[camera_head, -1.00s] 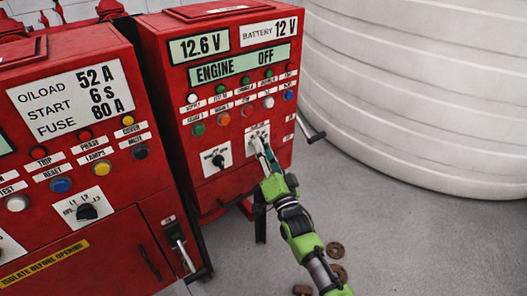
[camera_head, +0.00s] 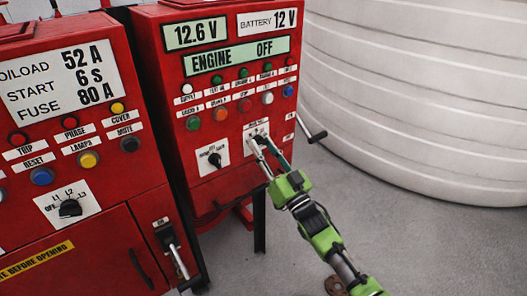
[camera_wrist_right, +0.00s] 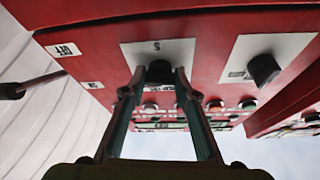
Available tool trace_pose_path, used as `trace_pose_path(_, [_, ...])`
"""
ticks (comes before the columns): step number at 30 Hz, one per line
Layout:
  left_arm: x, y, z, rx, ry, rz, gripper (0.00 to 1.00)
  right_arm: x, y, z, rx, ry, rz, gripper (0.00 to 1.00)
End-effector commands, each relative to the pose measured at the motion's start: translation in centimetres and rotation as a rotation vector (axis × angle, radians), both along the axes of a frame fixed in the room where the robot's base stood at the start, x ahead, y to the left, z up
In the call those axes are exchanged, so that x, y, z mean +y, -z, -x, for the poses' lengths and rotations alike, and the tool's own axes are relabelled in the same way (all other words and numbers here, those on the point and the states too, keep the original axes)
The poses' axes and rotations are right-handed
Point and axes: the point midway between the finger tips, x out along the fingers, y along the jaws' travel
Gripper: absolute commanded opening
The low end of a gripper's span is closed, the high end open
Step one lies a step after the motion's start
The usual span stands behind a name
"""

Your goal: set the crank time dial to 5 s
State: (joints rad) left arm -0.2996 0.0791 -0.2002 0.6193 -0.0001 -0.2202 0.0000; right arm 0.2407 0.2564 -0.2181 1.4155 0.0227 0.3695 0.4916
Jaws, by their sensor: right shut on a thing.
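The dial knob (camera_wrist_right: 160,70) is dark and sits on a white plate (camera_wrist_right: 182,50) low on the right red cabinet's front. The plate also shows in the head view (camera_head: 257,128). My right gripper (camera_wrist_right: 159,78) is shut on the knob, with one fingertip on each side of it. In the head view my right gripper (camera_head: 260,142) reaches the plate from the lower right and hides most of the knob. A single mark like an S or a 5 shows on the plate. The knob's pointer and setting cannot be read. My left gripper is not in view.
A second dark dial (camera_head: 215,160) is left of the held one. Coloured buttons (camera_head: 245,105) line the panel above, under a display (camera_head: 237,60) reading ENGINE OFF. A crank-like lever (camera_head: 313,135) sticks out at the cabinet's right side, near a white ribbed tank (camera_head: 420,90).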

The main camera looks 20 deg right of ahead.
Motion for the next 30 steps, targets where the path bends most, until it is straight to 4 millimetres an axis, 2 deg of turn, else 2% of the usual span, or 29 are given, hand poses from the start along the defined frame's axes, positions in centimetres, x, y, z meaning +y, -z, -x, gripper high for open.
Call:
trace_pose_path(15, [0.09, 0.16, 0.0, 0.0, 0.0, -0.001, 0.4, -0.02, 0.13, -0.02, -0.005, 0.0, 0.023, 0.06])
trace_pose_path(16, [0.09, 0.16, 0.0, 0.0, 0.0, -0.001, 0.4, -0.02, 0.13, -0.02, -0.005, 0.0, 0.023, 0.33])
trace_pose_path(18, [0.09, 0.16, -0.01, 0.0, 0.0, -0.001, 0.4, -0.02, 0.12, -0.01, -0.005, 0.0, 0.023, 0.44])
trace_pose_path(30, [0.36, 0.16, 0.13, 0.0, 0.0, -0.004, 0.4, -0.16, 0.31, 0.42, -0.004, 0.001, 0.021, 0.44])
